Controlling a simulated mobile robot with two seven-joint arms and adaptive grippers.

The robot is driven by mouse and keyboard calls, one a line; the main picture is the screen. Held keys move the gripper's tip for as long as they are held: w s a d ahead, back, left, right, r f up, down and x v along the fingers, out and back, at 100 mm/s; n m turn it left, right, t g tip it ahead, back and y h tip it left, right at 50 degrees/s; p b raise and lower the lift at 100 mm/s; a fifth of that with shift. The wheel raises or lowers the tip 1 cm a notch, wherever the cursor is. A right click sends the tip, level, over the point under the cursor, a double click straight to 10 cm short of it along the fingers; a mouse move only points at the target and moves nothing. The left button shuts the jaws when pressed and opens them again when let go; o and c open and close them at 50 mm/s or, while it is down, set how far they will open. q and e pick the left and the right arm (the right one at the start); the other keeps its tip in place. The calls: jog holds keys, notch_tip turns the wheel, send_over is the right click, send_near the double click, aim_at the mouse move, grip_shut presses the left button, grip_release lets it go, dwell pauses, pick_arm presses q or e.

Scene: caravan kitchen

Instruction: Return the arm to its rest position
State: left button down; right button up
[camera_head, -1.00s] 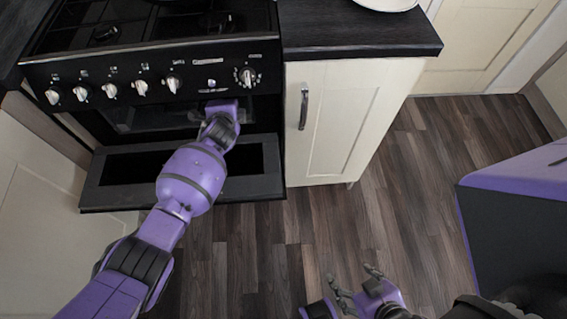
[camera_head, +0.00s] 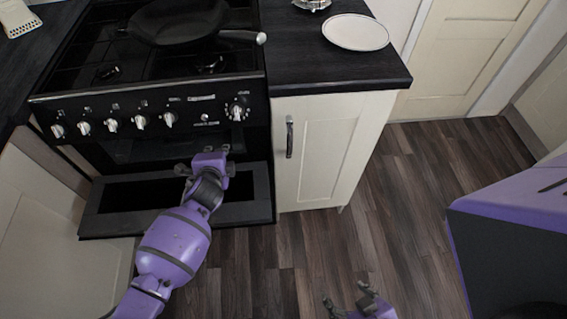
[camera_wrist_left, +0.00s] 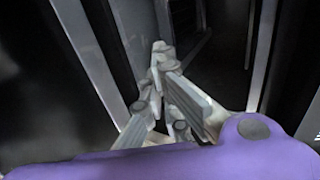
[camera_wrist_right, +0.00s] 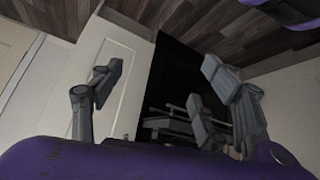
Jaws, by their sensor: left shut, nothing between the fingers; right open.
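My left gripper (camera_head: 222,153) is at the front of the black oven (camera_head: 62,108), just below its row of knobs and above the lowered oven door (camera_head: 262,195). Its fingers are together and empty in the left wrist view (camera_wrist_left: 160,58), with dark oven surfaces around them. I cannot tell whether it touches the oven. My right gripper (camera_head: 347,298) is low over the floor at the bottom of the head view. Its fingers are spread apart with nothing between them in the right wrist view (camera_wrist_right: 165,75).
A black pan (camera_head: 180,22) sits on the hob, its handle pointing right. A white plate (camera_head: 356,32) lies on the dark counter (camera_head: 330,72) above a cream cupboard (camera_head: 335,140). The wooden floor (camera_head: 410,190) right of the cupboard is clear.

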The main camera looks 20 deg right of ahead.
pick_arm(q)
jog(key=v, duration=0.2)
jog(key=shift+s+r, duration=0.2)
jog(key=shift+s, duration=0.3)
jog(key=shift+n, duration=0.3)
notch_tip(320, 180, up, 4)
jog(key=d+n+h, duration=0.1)
jog(key=d+n, duration=0.1)
jog(key=n, duration=0.1)
jog(key=s+a+n+g+y+p, duration=0.1)
jog(key=s+a+n+p, duration=0.2)
jog(key=s, duration=1.1)
jog(key=s+a+f+n+g+y+p, duration=0.1)
jog(key=s+a+n+p, duration=0.3)
jog(key=s+a+n, duration=0.4)
jog(key=s+a+f+n+y+p, duration=0.1)
jog(key=s+a+n, duration=0.5)
jog(key=s+a, duration=0.8)
jog(key=s+y+p, duration=0.1)
jog(key=s+p, duration=0.1)
jog(key=s, duration=0.5)
jog(key=shift+s+n+g, duration=0.3)
jog(key=shift+s+g, duration=0.05)
jog(key=shift+g, duration=0.05)
pick_arm(e)
jog(key=w+a+r+t, duration=0.1)
jog(key=w+r, duration=0.3)
jog(key=r, duration=0.7)
jog(key=shift+w, duration=0.2)
